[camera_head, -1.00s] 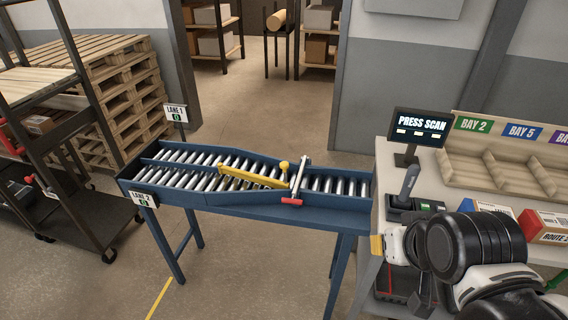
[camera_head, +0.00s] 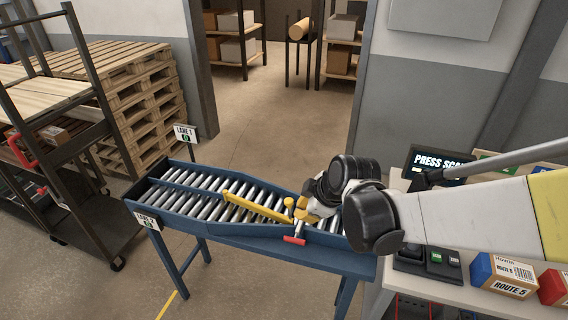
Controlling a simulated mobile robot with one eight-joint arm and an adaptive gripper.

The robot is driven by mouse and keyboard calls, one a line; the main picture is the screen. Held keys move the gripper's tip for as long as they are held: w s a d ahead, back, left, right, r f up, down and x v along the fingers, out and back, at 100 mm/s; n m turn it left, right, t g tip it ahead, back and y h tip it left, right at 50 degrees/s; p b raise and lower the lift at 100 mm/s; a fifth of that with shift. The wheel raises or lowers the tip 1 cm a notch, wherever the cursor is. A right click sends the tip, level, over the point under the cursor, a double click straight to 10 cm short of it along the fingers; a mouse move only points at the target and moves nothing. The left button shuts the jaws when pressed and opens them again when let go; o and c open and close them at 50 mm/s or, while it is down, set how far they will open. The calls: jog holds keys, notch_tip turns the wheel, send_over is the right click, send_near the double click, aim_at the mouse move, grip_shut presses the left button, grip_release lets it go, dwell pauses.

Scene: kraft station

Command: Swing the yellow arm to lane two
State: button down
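The yellow arm (camera_head: 255,206) lies diagonally across the rollers of the blue conveyor (camera_head: 318,259). Its left end is near the divider between the lanes, and its right end is by a yellow knob (camera_head: 289,202). The lane 1 sign (camera_head: 186,133) stands on the far side; the lane 2 sign (camera_head: 147,221) is on the near side. My gripper (camera_head: 303,211) is low over the conveyor, close to the right of the knob. Whether it touches the knob is unclear. My wrist hides much of it, so its opening does not show.
The packing bench (camera_head: 460,283) at right holds the scan screen (camera_head: 436,160) and a boxed parcel (camera_head: 503,274). A dark cart (camera_head: 75,215) and pallets (camera_head: 135,95) stand left. No parcel shows on the rollers.

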jog(key=shift+w+a+f+n, duration=0.3)
jog(key=shift+w+a+n, duration=0.1)
jog(key=shift+w+a, duration=0.05)
jog(key=b+x, duration=0.3)
jog(key=x, duration=0.7)
jog(key=shift+w+d+f+b, duration=0.1)
jog(key=shift+w+f+b, duration=0.15)
jog(key=shift+w, duration=0.7)
jog(key=shift+w+f+b, duration=0.1)
jog(key=shift+w+b, duration=0.2)
jog(key=shift+w, duration=0.65)
jog(key=w+d+n+g+y, duration=0.1)
jog(key=w+d, duration=0.4)
jog(key=w, duration=0.7)
jog(key=n+g, duration=0.1)
jog(key=n, duration=0.1)
jog(key=shift+d+n+y, duration=0.35)
jog(key=shift+n+y, duration=0.05)
